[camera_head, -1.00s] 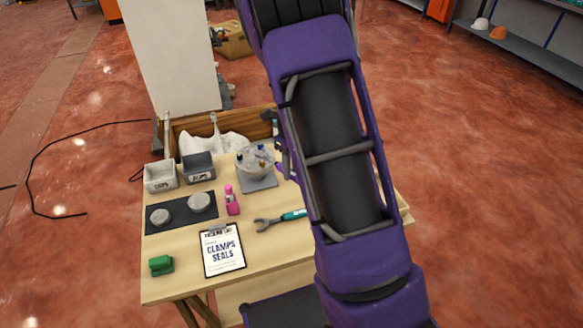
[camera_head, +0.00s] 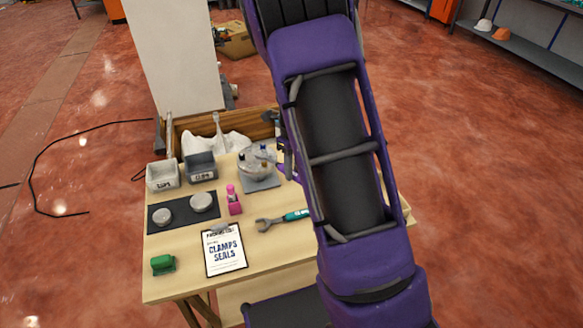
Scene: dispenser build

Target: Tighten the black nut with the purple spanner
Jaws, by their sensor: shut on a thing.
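My gripper (camera_head: 281,143) shows only in part at the left edge of my purple arm, which hides most of it. It is shut on a small purple piece, the purple spanner (camera_head: 282,168), of which only a sliver shows beside the dispenser. The black nut cannot be made out. Whether the spanner touches it cannot be told.
On the wooden table (camera_head: 187,276) lie a teal-handled spanner (camera_head: 282,221), a clipboard (camera_head: 225,250), a pink bottle (camera_head: 234,200) and a green block (camera_head: 163,264). Two bins, white (camera_head: 162,176) and grey (camera_head: 200,167), stand left of the dispenser. A dark mat (camera_head: 182,213) holds two round discs.

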